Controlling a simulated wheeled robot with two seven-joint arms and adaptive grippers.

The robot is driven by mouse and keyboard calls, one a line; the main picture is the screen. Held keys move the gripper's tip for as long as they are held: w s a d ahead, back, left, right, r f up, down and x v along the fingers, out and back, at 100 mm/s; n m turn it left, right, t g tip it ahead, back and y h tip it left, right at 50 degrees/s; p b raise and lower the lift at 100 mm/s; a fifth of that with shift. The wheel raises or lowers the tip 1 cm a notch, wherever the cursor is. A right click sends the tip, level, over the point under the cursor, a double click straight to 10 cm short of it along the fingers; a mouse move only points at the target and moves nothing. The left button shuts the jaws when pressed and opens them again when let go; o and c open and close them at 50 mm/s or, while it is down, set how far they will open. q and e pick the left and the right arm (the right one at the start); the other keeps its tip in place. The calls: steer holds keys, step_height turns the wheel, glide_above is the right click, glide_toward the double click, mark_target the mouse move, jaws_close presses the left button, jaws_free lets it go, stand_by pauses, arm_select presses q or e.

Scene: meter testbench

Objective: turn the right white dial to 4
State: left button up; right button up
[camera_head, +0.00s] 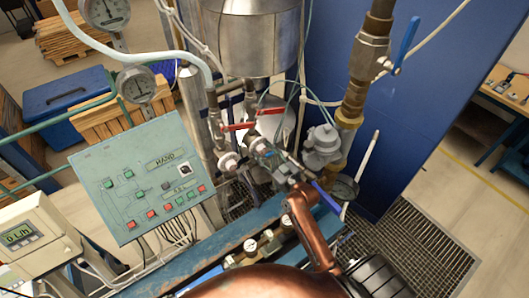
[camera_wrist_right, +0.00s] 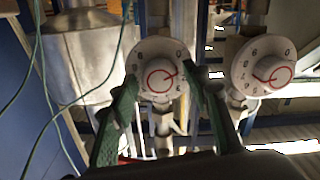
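Two white dials with red markings show side by side in the right wrist view, the left one (camera_wrist_right: 158,76) and the right one (camera_wrist_right: 266,70). In the head view two small white dials, a nearer-left one (camera_head: 228,160) and a farther-right one (camera_head: 251,137), sit on the pipework. My right gripper (camera_head: 264,151) is close to the farther-right one there. In the right wrist view its green fingers (camera_wrist_right: 162,82) are spread on both sides of the left dial; contact is unclear. That dial's red mark points up and right. My left gripper does not show.
A green control panel (camera_head: 140,178) stands left of the pipes, with a meter (camera_head: 35,235) beside it. A red-handled valve (camera_head: 238,127), a steel tank (camera_head: 250,40) and a thick pipe (camera_head: 368,60) crowd the space around the dials. A blue wall (camera_head: 430,90) is at the right.

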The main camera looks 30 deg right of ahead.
steer(key=c, duration=1)
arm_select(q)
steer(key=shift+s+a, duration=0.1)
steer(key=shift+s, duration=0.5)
arm_select(e)
steer(key=shift+o, duration=0.2)
steer(key=m, duration=0.9)
steer(key=shift+m, duration=0.3)
steer(key=m, duration=0.5)
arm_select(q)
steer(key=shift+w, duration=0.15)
arm_select(e)
steer(key=shift+m, duration=2.4)
